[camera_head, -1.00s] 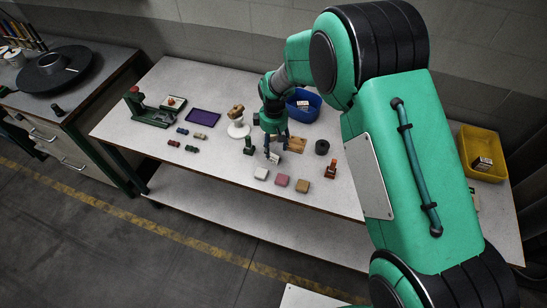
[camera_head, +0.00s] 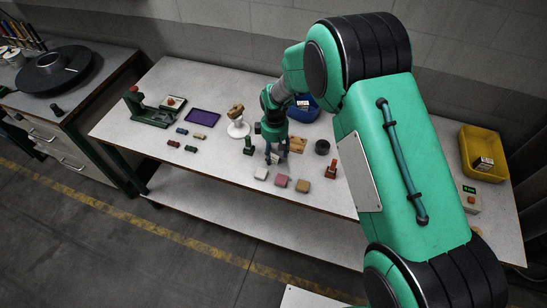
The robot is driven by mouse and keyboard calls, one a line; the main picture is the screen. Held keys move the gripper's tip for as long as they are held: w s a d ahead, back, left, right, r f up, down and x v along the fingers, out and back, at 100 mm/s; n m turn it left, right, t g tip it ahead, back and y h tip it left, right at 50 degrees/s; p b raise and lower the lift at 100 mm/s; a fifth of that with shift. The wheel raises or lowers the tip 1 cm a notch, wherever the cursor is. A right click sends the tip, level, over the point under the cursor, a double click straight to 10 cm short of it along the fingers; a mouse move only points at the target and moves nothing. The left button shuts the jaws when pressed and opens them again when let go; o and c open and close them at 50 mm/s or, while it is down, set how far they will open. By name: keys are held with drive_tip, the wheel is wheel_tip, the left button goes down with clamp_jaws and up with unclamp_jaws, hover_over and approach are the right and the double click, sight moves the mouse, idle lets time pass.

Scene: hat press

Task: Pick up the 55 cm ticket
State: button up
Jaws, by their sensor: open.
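My gripper (camera_head: 274,157) is low over the middle of the table (camera_head: 220,100), its fingers open and pointing down. A small pale card-like piece (camera_head: 276,158) shows at the fingertips; it may be the ticket, but I cannot read any size on it. I cannot tell whether the fingers touch it. A labelled dark item (camera_head: 484,163) sits in the yellow bin (camera_head: 497,150) at the right. Another pale label (camera_head: 302,104) shows in the blue bin (camera_head: 312,115), which my arm partly hides.
White, pink and tan blocks (camera_head: 281,180) stand just in front of my gripper. A dark green upright piece (camera_head: 248,145) is to its left, a wooden board (camera_head: 297,145) and black roll (camera_head: 322,147) to its right. A purple tray (camera_head: 202,117) lies further left.

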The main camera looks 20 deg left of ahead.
drive_tip(key=c, duration=0.8)
drive_tip(key=shift+r, duration=0.1)
drive_tip(key=shift+r, duration=0.45)
drive_tip(key=r, duration=0.2)
drive_tip(key=shift+s+d+r+p, duration=0.15)
drive_tip(key=shift+s+r+p, duration=0.15)
drive_tip(key=shift+p, duration=0.05)
drive_tip(key=s+d, duration=0.3)
drive_tip(key=s, duration=0.1)
drive_tip(key=s+d+r, duration=0.1)
drive_tip(key=s+d, duration=0.1)
drive_tip(key=s, duration=0.2)
drive_tip(key=s+d+p, duration=0.1)
drive_tip(key=s+d, duration=0.2)
drive_tip(key=s, duration=0.1)
drive_tip(key=shift+s+d+r, duration=0.15)
drive_tip(key=shift+s+d, duration=0.2)
